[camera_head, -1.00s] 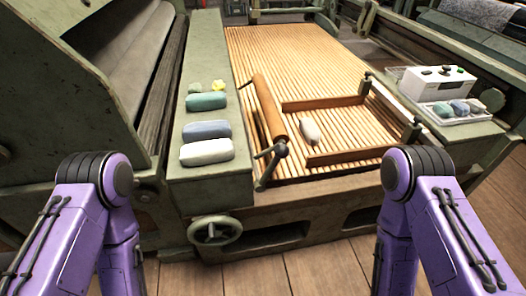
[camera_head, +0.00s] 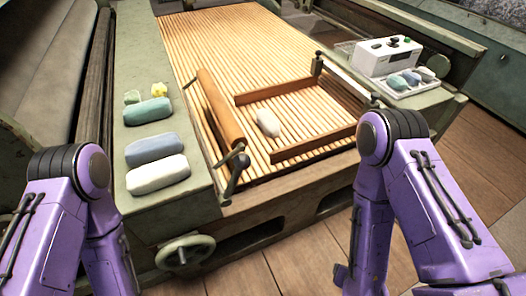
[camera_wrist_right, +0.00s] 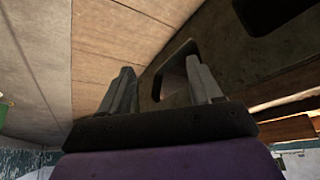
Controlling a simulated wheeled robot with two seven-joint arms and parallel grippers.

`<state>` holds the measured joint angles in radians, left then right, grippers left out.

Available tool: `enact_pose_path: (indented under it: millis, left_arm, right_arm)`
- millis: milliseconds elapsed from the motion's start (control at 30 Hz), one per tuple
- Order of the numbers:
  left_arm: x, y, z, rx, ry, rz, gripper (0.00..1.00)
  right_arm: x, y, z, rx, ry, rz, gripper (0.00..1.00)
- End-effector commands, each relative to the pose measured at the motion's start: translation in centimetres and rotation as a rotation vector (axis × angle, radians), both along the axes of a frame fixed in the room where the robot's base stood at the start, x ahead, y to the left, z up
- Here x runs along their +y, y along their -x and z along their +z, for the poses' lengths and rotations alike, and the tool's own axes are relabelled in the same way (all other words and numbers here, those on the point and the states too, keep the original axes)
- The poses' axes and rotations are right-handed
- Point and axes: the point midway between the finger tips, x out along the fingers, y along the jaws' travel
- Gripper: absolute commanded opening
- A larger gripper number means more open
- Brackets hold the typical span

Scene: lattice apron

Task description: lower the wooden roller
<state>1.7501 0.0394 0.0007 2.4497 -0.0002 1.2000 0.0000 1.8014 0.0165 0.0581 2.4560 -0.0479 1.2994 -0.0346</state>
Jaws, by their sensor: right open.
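The wooden roller (camera_head: 220,108) is a brown cylinder lying along the left side of the slatted bed (camera_head: 250,60) in the head view. Dark metal handles or levers (camera_head: 236,166) show at its near end, and a small one at its far end. I cannot tell its height above the slats. My right gripper (camera_wrist_right: 163,92) is open and empty in the right wrist view, its fingers apart in front of the machine's dark frame, well away from the roller. My left arm shows at the lower left of the head view, but its gripper is out of view.
A brown wooden frame (camera_head: 314,146) and a pale pad (camera_head: 268,122) lie on the slats. Several coloured bundles (camera_head: 154,149) sit on the green ledge at left. A handwheel (camera_head: 185,252) projects at the front. A white control box (camera_head: 386,54) and tray stand at right.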

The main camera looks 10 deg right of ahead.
Motion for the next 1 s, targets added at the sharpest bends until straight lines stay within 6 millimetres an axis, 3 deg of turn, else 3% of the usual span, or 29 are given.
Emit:
enact_pose_path:
  millis: [33, 100, 167, 200, 300, 400, 500, 700, 767, 1000]
  left_arm:
    - [0.0, 0.0, 0.5, 0.000, 0.000, 0.000, 0.88]
    - [0.0, 0.0, 0.9, 0.000, -0.001, 0.000, 0.88]
    - [0.0, 0.0, 1.3, 0.000, -0.001, 0.000, 0.88]
    - [0.0, 0.0, 1.5, 0.000, -0.001, 0.000, 0.88]
    - [0.0, 0.0, 1.9, 0.001, -0.001, 0.002, 0.88]
    - [0.0, 0.0, 2.1, 0.000, -0.001, 0.001, 0.88]
    - [0.0, 0.0, 1.7, 0.000, -0.001, 0.000, 0.88]
    - [0.0, 0.0, -1.4, 0.000, -0.001, 0.000, 0.88]
    - [0.0, 0.0, 0.1, 0.001, 0.000, 0.000, 0.88]
    - [0.0, 0.0, 0.6, 0.000, -0.001, 0.001, 0.88]
  right_arm:
    - [2.9, -3.5, 2.3, -0.123, -0.041, 0.059, 0.64]
    - [8.0, -8.4, 6.8, -0.341, -0.113, 0.156, 0.64]
    - [12.6, -11.6, 11.7, -0.534, -0.184, 0.231, 0.64]
    - [15.4, -13.0, 15.1, -0.656, -0.234, 0.271, 0.64]
    - [20.8, -14.2, 22.8, -0.910, -0.353, 0.340, 0.64]
    - [23.6, -13.8, 27.6, -1.057, -0.441, 0.367, 0.64]
    - [24.6, -13.7, 29.0, -1.110, -0.478, 0.369, 0.64]
    - [25.3, -16.3, 28.6, -1.119, -0.483, 0.358, 0.64]
    - [25.9, -17.7, 29.5, -1.114, -0.481, 0.360, 0.64]
    - [27.4, -22.3, 29.3, -1.111, -0.479, 0.363, 0.64]
